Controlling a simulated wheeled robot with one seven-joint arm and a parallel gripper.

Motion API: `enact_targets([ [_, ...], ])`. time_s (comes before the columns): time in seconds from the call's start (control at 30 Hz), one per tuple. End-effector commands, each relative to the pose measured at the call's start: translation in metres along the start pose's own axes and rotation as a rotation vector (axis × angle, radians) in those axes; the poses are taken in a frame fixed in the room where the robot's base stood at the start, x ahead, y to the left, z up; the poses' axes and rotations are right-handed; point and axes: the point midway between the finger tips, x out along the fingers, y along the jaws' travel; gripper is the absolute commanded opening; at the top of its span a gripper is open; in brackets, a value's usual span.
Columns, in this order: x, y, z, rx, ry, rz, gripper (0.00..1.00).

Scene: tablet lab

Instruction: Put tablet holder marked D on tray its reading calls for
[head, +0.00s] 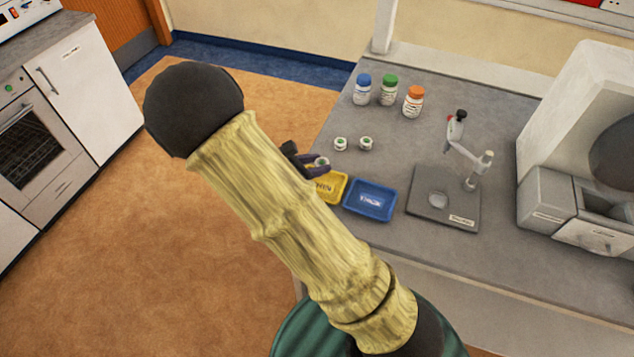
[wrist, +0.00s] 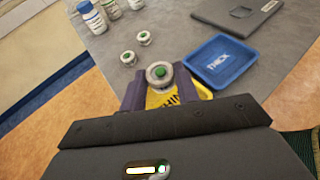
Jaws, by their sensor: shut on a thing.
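My gripper (head: 309,165) is shut on a small round tablet holder (head: 321,162) with a green centre. In the wrist view the held tablet holder (wrist: 159,73) sits between the two fingers of my gripper (wrist: 159,88); no letter can be read on it. It is over or beside the yellow tray (head: 341,183), marked THIN, which my fingers partly hide in the wrist view (wrist: 203,91). The height above the tray is hard to tell. The blue tray (head: 370,200), marked THICK, lies just right of the yellow one and looks empty; it also shows in the wrist view (wrist: 222,62).
Two similar holders (head: 340,143) (head: 366,143) stand on the grey counter (head: 420,150) behind the trays. Bottles with blue (head: 363,89), green (head: 389,90) and orange (head: 413,101) caps stand farther back. A gauge stand (head: 440,200) is right of the blue tray.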

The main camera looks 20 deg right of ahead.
Motion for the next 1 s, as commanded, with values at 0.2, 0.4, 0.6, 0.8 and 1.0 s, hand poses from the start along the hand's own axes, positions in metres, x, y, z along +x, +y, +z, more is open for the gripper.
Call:
enact_targets([
  [0.2,0.011,0.0,-0.027,-0.002,-0.001,0.0,0.06],
  [0.4,0.012,0.001,-0.029,0.001,0.0,0.001,0.06],
  [0.6,0.014,0.0,-0.034,-0.001,-0.001,0.0,0.06],
  [0.8,0.024,0.0,-0.058,-0.004,-0.002,0.0,0.06],
  [1.0,0.028,0.0,-0.067,0.001,0.0,0.001,0.06],
])
